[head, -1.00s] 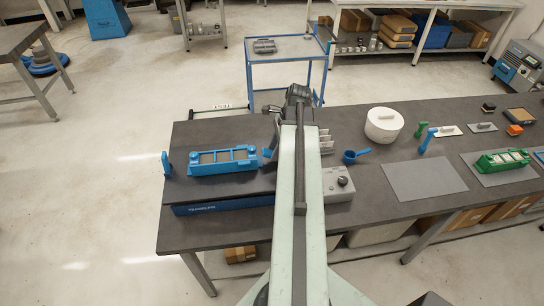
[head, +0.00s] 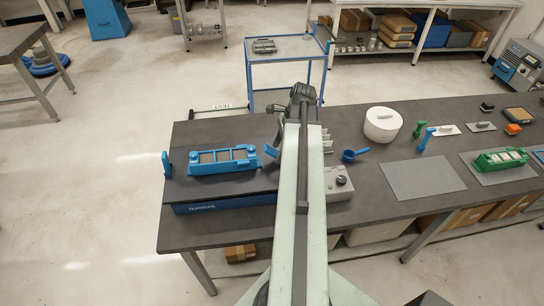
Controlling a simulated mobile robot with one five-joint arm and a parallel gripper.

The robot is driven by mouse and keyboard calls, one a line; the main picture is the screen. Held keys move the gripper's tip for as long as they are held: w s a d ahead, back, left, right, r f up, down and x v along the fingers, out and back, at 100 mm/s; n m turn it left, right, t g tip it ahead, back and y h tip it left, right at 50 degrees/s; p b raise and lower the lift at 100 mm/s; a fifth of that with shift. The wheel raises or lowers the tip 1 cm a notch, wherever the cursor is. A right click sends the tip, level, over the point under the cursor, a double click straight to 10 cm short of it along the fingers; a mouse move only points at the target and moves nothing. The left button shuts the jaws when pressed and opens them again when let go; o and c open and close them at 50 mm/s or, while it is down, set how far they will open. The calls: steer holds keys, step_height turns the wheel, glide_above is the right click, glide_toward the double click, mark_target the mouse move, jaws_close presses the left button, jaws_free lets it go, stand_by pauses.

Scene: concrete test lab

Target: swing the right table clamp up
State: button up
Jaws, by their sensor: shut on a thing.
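A blue mould (head: 223,160) with several compartments lies on a dark plate (head: 225,185) with a blue front edge. The left table clamp (head: 166,165) is blue and stands upright at the plate's left edge. The right table clamp (head: 270,151) is blue and tilted at the plate's right edge, just right of the mould; my arm partly hides it. My gripper (head: 277,134) is dark, at the left side of my arm's far end, and is shut on the right table clamp. Its fingertips are small and partly hidden.
A grey control box with a black knob (head: 341,181) stands right of my arm. A blue scoop (head: 354,155), a white lidded pot (head: 382,125) and a green mould (head: 501,161) are farther right. A grey mat (head: 423,178) lies bare. A blue trolley (head: 284,65) stands behind the table.

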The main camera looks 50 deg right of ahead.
steer(key=shift+a+r, duration=0.1)
step_height(320, 180, up, 9)
steer(key=p, duration=0.9)
